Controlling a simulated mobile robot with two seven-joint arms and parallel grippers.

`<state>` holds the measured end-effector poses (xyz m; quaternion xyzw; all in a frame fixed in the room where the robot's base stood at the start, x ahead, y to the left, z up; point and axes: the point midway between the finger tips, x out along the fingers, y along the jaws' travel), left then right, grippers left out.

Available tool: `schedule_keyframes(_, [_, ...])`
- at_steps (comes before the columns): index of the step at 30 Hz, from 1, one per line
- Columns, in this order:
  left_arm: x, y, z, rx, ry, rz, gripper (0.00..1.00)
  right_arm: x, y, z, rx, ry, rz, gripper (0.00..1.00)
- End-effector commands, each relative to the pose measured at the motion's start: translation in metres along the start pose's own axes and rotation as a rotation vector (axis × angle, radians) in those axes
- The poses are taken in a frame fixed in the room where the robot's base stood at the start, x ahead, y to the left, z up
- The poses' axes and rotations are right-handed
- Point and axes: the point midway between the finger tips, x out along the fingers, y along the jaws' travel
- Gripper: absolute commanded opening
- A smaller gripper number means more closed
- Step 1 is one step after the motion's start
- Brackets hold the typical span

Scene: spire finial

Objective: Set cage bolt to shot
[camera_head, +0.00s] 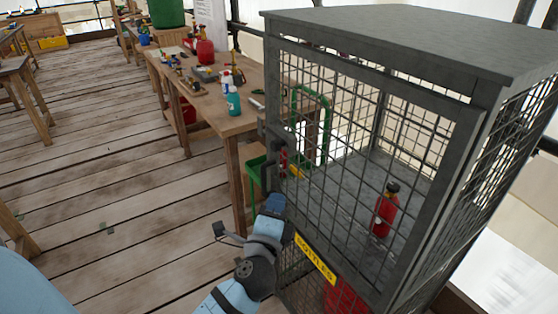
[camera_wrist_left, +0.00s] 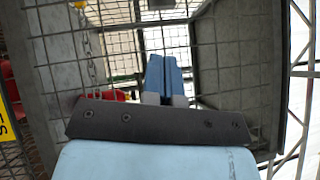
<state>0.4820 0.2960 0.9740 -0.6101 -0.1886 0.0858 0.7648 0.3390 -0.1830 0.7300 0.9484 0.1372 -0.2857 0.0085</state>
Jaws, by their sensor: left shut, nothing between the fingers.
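A dark grey mesh cage (camera_head: 478,80) fills the right of the head view. On its left front post is a dark bolt-like fitting (camera_head: 272,138); whether it is shot or drawn cannot be told. My left gripper (camera_head: 275,203) is below this fitting, near the post, apart from the fitting. Its blue fingers are shut and empty; they also show together in the left wrist view (camera_wrist_left: 165,76), in front of mesh and grey panels. The fitting cannot be made out clearly in the wrist view. My right gripper is not in view.
A red bottle (camera_head: 386,212) stands inside the cage. A yellow label (camera_head: 316,258) is on its lower front rail. A wooden workbench (camera_head: 236,122) with bottles and tools stands behind, left of the cage. In the wrist view a chain (camera_wrist_left: 90,60) hangs at left. The plank floor is mostly clear.

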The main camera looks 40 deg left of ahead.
Motion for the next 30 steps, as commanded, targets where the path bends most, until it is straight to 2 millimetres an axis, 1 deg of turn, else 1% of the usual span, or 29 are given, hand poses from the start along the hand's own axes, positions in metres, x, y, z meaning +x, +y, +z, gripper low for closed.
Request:
schedule_keyframes(5, [0.002,0.000,0.000,-0.001,0.001,0.000,0.00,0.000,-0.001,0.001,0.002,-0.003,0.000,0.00])
schedule_keyframes(8, [0.009,-0.001,0.000,-0.002,0.000,-0.001,0.00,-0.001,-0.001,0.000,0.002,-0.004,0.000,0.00])
schedule_keyframes(11, [0.023,-0.002,0.000,-0.002,0.000,-0.002,0.00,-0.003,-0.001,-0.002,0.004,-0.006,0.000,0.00])
schedule_keyframes(16, [0.060,-0.003,0.000,0.000,-0.001,-0.002,0.00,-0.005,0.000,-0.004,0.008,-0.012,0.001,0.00])
schedule_keyframes(22, [0.101,-0.002,0.000,0.000,0.000,-0.002,0.00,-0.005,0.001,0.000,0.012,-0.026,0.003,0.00])
schedule_keyframes(27, [0.119,-0.001,0.018,0.001,0.000,-0.001,0.00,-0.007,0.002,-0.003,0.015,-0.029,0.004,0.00])
schedule_keyframes(30, [0.125,0.000,0.024,0.000,0.001,0.001,0.00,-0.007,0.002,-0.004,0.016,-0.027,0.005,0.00])
